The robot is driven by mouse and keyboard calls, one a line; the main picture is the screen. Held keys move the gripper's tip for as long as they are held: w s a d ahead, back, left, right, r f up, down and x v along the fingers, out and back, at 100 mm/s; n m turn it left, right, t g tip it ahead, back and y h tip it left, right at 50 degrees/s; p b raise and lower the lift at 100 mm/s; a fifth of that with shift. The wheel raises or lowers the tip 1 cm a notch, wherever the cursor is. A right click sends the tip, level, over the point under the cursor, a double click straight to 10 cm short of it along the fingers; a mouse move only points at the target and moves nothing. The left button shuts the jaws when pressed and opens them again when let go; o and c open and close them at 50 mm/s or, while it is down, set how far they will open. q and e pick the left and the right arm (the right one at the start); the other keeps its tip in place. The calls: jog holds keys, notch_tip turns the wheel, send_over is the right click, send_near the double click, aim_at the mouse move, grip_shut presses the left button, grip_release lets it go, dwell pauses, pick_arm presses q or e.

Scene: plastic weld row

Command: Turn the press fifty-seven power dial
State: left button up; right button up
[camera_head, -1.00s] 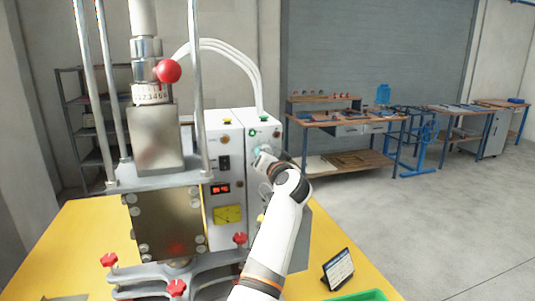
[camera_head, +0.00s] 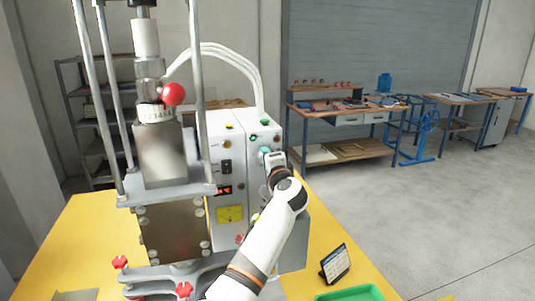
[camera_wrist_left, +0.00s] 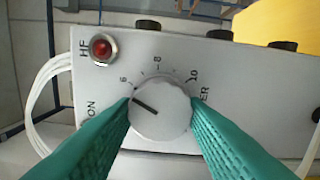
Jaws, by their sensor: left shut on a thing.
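The power dial (camera_wrist_left: 160,110) is a round white knob with a dark pointer line, on a white panel with printed numbers 6, 8 and 10. Its pointer aims left and slightly up, below the 6 mark. My left gripper (camera_wrist_left: 160,118) has its green fingers on either side of the dial, shut on it. In the head view my left gripper (camera_head: 266,153) is at the upper front of the white control cabinet (camera_head: 231,172), where the dial is mostly hidden. The press (camera_head: 162,155) stands left of the cabinet. My right gripper is out of view.
A red HF lamp (camera_wrist_left: 103,48) sits beside the dial. The yellow table (camera_head: 88,225) carries a small tilted card (camera_head: 335,264) and a green tray (camera_head: 350,294). Red star knobs (camera_head: 184,289) stick out from the press base. Workbenches (camera_head: 345,118) stand behind.

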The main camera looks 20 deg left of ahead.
pick_arm(q)
jog(key=m+p, duration=0.2)
jog(key=m, duration=0.1)
jog(key=m+p, duration=0.5)
jog(key=m, duration=0.2)
jog(key=shift+r+p, duration=0.3)
jog(key=shift+m, duration=0.3)
jog(key=o, duration=0.7)
jog(key=shift+o, duration=1.3)
jog(key=shift+w+a+f, duration=0.1)
jog(key=shift+f, duration=0.05)
jog(key=b+v, duration=0.2)
jog(key=v, duration=0.9)
jog(key=shift+f, duration=0.1)
jog(key=shift+s+d, duration=0.3)
jog(key=shift+s, duration=0.1)
